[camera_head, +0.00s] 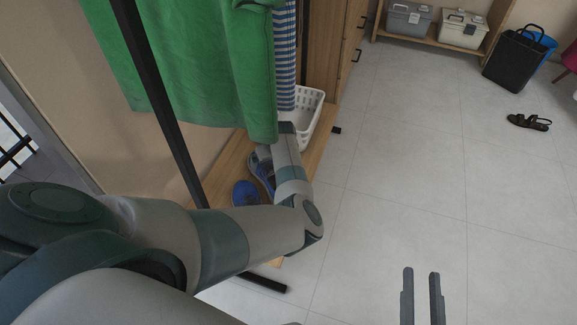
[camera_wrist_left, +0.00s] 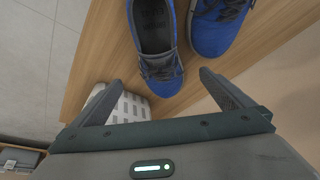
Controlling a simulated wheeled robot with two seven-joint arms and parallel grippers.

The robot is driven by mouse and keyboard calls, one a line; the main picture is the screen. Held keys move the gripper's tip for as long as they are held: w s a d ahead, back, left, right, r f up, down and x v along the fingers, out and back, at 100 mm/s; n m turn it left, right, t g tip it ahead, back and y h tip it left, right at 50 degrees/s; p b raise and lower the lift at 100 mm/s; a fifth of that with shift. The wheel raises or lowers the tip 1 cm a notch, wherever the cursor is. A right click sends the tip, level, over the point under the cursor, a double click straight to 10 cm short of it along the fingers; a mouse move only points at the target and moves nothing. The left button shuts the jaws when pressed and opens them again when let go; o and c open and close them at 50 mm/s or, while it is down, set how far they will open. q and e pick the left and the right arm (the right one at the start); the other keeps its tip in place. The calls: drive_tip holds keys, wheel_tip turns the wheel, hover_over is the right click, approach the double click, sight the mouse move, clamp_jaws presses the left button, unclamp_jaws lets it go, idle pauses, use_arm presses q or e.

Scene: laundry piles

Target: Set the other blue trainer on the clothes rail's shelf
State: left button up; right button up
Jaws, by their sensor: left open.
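Two blue trainers with dark laces sit side by side on the wooden shelf (camera_wrist_left: 275,38) of the clothes rail. In the left wrist view one trainer (camera_wrist_left: 157,45) is in front of the jaws and the other (camera_wrist_left: 215,25) is beside it. In the head view one trainer (camera_head: 245,193) shows clearly; the other is partly hidden by my left arm. My left gripper (camera_wrist_left: 165,88) is open and empty, its fingers apart from both trainers; its fingertips are hard to make out in the head view. My right gripper (camera_head: 421,275) is open and empty above the floor.
A white basket (camera_head: 308,118) stands at the shelf's far end. A green garment (camera_head: 205,60) and a striped one (camera_head: 285,55) hang above. A black rail post (camera_head: 160,100) is close to my left arm. The floor to the right is mostly clear, with a dark sandal (camera_head: 528,122).

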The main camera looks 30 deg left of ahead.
use_arm(q)
drive_tip(key=s+a+r+m+t+y, duration=0.4)
drive_tip(key=a+r+m+t, duration=0.15)
drive_tip(key=a+r, duration=0.2)
drive_tip(key=s+d+r+m+t+h, duration=0.3)
drive_tip(key=d, duration=0.6)
drive_tip(key=s+d+r+m+t+h, duration=0.2)
drive_tip(key=s+d+r, duration=0.15)
drive_tip(key=d, duration=0.65)
drive_tip(key=s+d+r+m+t+h, duration=0.3)
drive_tip(key=d+r, duration=0.1)
drive_tip(key=d, duration=0.5)
drive_tip(key=s+d+r+h, duration=0.3)
drive_tip(key=s+d+r, duration=0.2)
drive_tip(key=s+d, duration=0.3)
drive_tip(key=s+d+r+m+t+h, duration=0.1)
drive_tip(key=s+d+r+h, duration=0.2)
drive_tip(key=s+d+r, duration=0.2)
drive_tip(key=s+d, duration=0.2)
drive_tip(key=d, duration=0.2)
drive_tip(key=shift+s, duration=0.35)
drive_tip(key=shift+d, duration=0.1)
